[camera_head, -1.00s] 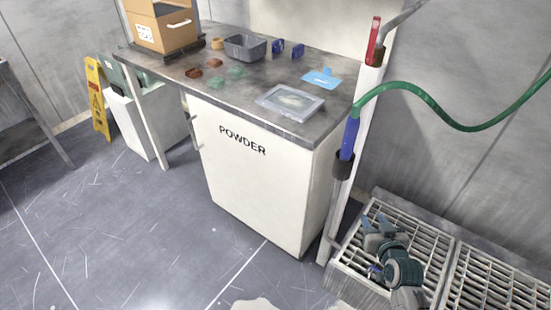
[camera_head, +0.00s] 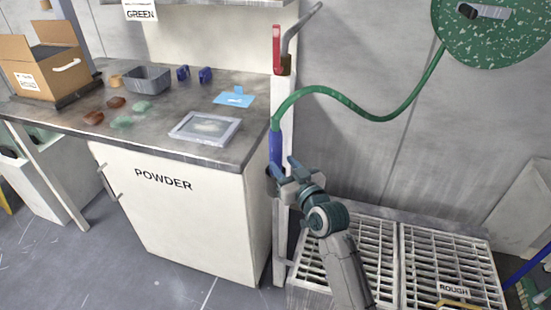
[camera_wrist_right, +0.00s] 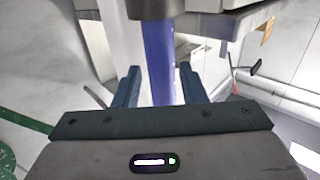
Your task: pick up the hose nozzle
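The blue hose nozzle (camera_head: 276,146) hangs upright at the end of the green hose (camera_head: 352,104), against a white post beside the powder cabinet. My right gripper (camera_head: 283,168) is at the nozzle's lower part in the head view. In the right wrist view the blue nozzle (camera_wrist_right: 158,62) stands between the two dark fingers (camera_wrist_right: 160,88), with a gap on each side. The fingers are open and not closed on it. The nozzle's lower end is partly hidden by the gripper in the head view. My left gripper is not in view.
The white POWDER cabinet (camera_head: 190,215) and its worktop stand left of the post. A tray (camera_head: 205,128), a grey bin (camera_head: 147,79) and a cardboard box (camera_head: 40,68) are on top. Floor grates (camera_head: 452,262) lie below right. A green disc (camera_head: 495,30) hangs on the wall.

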